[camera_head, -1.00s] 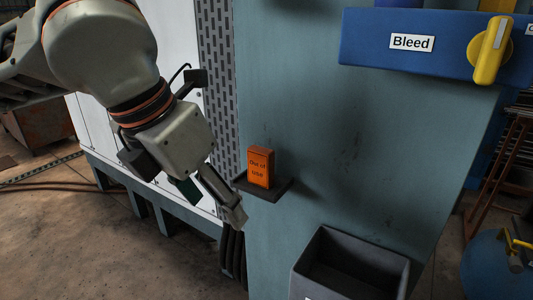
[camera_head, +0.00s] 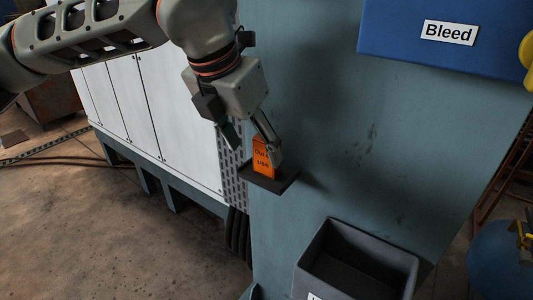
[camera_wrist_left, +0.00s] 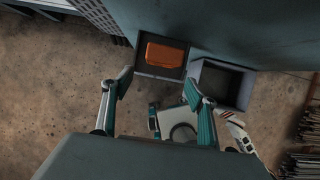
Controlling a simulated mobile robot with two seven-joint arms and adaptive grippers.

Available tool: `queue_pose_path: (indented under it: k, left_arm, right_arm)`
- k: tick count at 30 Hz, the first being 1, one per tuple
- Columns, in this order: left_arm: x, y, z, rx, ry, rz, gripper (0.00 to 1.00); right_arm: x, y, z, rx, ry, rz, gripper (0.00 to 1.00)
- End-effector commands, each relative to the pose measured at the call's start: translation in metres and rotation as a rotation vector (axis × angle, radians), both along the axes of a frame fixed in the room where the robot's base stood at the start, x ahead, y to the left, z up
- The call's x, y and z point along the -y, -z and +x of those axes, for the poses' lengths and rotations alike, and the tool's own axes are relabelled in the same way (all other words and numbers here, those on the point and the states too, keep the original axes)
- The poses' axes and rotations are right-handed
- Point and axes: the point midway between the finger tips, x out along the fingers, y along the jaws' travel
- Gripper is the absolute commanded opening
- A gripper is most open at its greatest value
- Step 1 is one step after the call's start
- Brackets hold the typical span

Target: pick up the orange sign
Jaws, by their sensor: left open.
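The orange sign (camera_head: 261,161) is a small upright block with dark lettering, partly legible as "Out of USE". It stands on a small dark shelf (camera_head: 276,186) on the blue-grey cabinet wall. My left gripper (camera_head: 256,152) is at the sign in the head view, with one finger overlapping its right side. In the left wrist view the sign (camera_wrist_left: 165,54) lies ahead, beyond and between the two spread fingertips (camera_wrist_left: 158,86). The gripper is open and empty. I cannot tell whether a finger touches the sign. My right gripper is not in view.
An open dark grey bin (camera_head: 358,264) is fixed below and right of the shelf. A blue panel labelled "Bleed" (camera_head: 448,32) is at upper right. White cabinet doors (camera_head: 170,110) stand to the left. The wall between shelf and panel is clear.

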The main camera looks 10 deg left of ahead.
Motion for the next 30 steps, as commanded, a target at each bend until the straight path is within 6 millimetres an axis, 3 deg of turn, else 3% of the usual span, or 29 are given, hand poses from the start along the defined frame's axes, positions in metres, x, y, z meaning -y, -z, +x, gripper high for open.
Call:
queue_pose_path:
  k: [7, 12, 22, 23, 27, 30]
  left_arm:
    - [0.014, -0.001, 0.033, -0.002, -0.001, 0.0, 0.58]
    - [0.016, 0.022, 0.039, -0.004, 0.001, 0.001, 0.58]
    - [0.017, 0.029, 0.042, -0.001, 0.001, 0.001, 0.58]
    - [0.017, 0.029, 0.042, -0.001, 0.001, 0.001, 0.53]
    - [0.017, 0.029, 0.042, -0.001, 0.001, 0.001, 0.17]
    - [0.017, 0.029, 0.042, -0.001, 0.001, 0.001, 0.15]
  right_arm:
    - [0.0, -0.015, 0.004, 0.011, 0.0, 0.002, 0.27]
    - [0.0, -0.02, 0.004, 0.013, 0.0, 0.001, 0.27]
    - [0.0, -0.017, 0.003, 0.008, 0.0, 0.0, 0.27]
    - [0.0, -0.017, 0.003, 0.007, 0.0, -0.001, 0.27]
    - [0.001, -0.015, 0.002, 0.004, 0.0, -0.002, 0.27]
    - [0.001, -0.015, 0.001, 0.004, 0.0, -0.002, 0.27]
